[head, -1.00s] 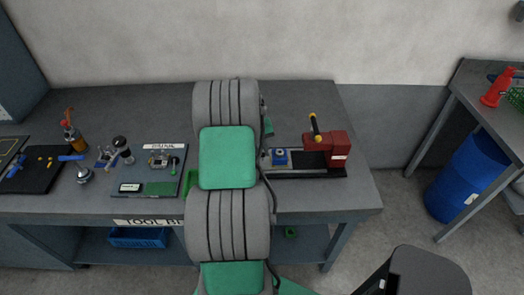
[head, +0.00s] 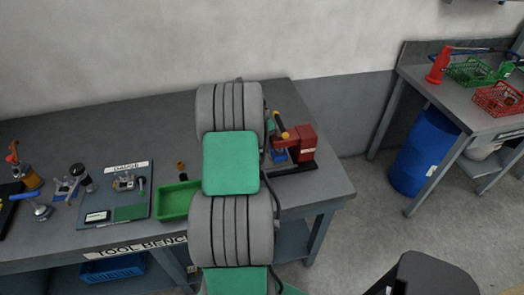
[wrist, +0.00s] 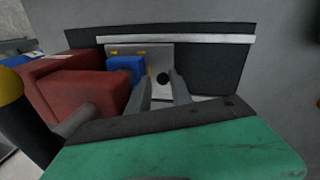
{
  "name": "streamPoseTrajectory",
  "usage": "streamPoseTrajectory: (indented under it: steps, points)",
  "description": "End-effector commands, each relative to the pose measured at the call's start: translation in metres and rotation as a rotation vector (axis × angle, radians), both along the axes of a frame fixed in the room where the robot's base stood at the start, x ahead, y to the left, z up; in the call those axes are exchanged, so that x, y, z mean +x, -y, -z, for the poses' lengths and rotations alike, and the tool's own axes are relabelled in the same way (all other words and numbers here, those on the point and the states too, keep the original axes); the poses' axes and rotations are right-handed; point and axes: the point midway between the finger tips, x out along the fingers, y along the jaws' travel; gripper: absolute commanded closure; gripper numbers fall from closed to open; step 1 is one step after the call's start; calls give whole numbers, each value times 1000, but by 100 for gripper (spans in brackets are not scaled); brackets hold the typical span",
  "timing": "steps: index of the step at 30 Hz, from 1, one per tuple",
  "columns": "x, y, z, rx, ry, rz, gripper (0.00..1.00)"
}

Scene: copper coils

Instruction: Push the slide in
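A bench fixture with a red block (head: 302,143), a yellow-tipped lever (head: 279,127) and a blue piece (head: 279,155) stands at the bench's right end in the head view, partly hidden by my arm. In the wrist view the red block (wrist: 80,90) is at left. The blue piece (wrist: 125,68) sits by a light grey plate (wrist: 162,60) with a dark round spot; this looks like the slide, but I cannot tell for sure. My gripper (wrist: 162,80) has its two grey fingers apart, in front of the plate. Contact cannot be told. The head view hides the fingers.
A green tray (head: 178,202) and a dark tool board (head: 128,200) lie on the bench left of my arm. A blue barrel (head: 423,152) and a side table with red and green baskets (head: 500,99) stand at right. Floor between them is clear.

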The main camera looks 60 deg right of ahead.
Motion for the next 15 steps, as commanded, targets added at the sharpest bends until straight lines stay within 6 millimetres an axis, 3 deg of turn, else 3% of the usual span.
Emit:
streamPoseTrajectory:
  steps: [8, 15]
  points:
    - [1, 0, -11, -5, 1, 2, 73]
    - [9, -8, -58, -6, 1, -1, 73]
